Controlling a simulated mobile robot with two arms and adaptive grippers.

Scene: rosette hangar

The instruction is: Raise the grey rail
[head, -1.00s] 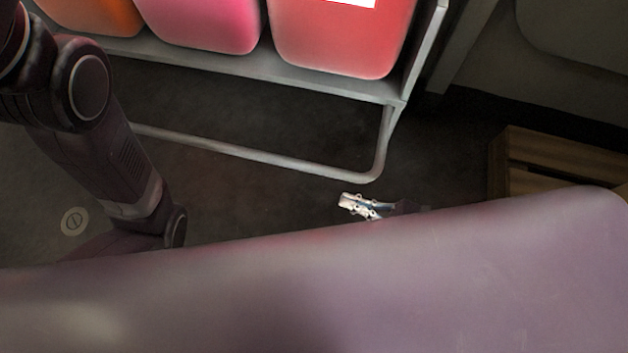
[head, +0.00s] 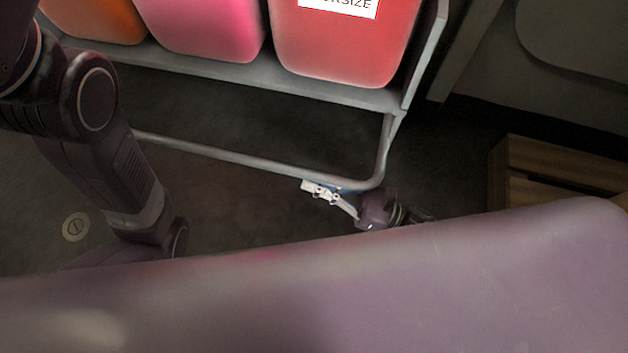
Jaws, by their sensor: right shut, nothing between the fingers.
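The grey rail (head: 240,158) is a low bent tube along the foot of the shelf unit, close to the floor. Its right corner curves up to join the frame. My right gripper (head: 312,189) is shut and empty, with its pale fingers pointing left. In the picture the fingers lie along the lower edge of the rail, just left of its right corner. Whether they touch it or are under it I cannot tell. My left arm comes in from the left, but its gripper is hidden behind my own purple body.
The grey shelf (head: 220,72) above the rail carries an orange bin (head: 95,18), a pink bin (head: 200,28) and a red bin (head: 340,50) with a white label. A wooden crate (head: 545,165) stands at the right. Dark floor lies open left of my right gripper.

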